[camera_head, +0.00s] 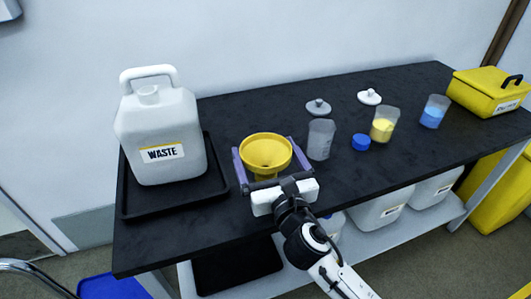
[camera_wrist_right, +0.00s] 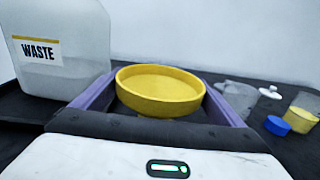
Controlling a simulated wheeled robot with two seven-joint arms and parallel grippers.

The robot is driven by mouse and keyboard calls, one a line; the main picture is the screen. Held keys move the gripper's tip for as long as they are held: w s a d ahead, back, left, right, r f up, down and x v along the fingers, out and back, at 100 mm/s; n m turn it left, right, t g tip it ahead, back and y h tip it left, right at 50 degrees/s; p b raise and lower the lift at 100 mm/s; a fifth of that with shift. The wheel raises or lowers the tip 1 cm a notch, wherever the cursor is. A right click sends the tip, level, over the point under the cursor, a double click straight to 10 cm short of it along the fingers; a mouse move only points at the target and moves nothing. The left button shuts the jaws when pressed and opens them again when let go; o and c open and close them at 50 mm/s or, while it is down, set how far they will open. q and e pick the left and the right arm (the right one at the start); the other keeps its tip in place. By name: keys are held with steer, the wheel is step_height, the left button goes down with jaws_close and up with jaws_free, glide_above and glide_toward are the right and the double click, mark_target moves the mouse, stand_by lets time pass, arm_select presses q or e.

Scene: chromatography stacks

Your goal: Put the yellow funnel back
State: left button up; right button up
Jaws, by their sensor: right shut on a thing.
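The yellow funnel (camera_head: 265,151) is upright between the purple-sided fingers of my right gripper (camera_head: 264,165), which is shut on it. It sits near the front edge of the black table, right of the waste jug. Its wide rim also shows in the right wrist view (camera_wrist_right: 160,88), with the gripper fingers (camera_wrist_right: 160,100) on both sides. The funnel's lower part is mostly hidden by the gripper, so I cannot tell whether it touches the table. My left gripper is not in view.
The white waste jug (camera_head: 160,130) stands in a black tray (camera_head: 213,172) at left. An empty clear beaker (camera_head: 320,140) is close to the funnel's right. Farther right are a blue cap (camera_head: 361,142), a beaker of yellow (camera_head: 383,128), a beaker of blue (camera_head: 434,112) and a yellow box (camera_head: 488,92).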

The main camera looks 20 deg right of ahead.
steer(key=shift+f, duration=0.4)
steer(key=shift+s+r, duration=0.1)
stand_by(0.7)
steer(key=shift+f, duration=0.65)
steer(key=shift+f, duration=0.1)
steer(key=shift+f+b, duration=0.25)
steer(key=shift+b, duration=0.1)
steer(key=o, duration=0.8)
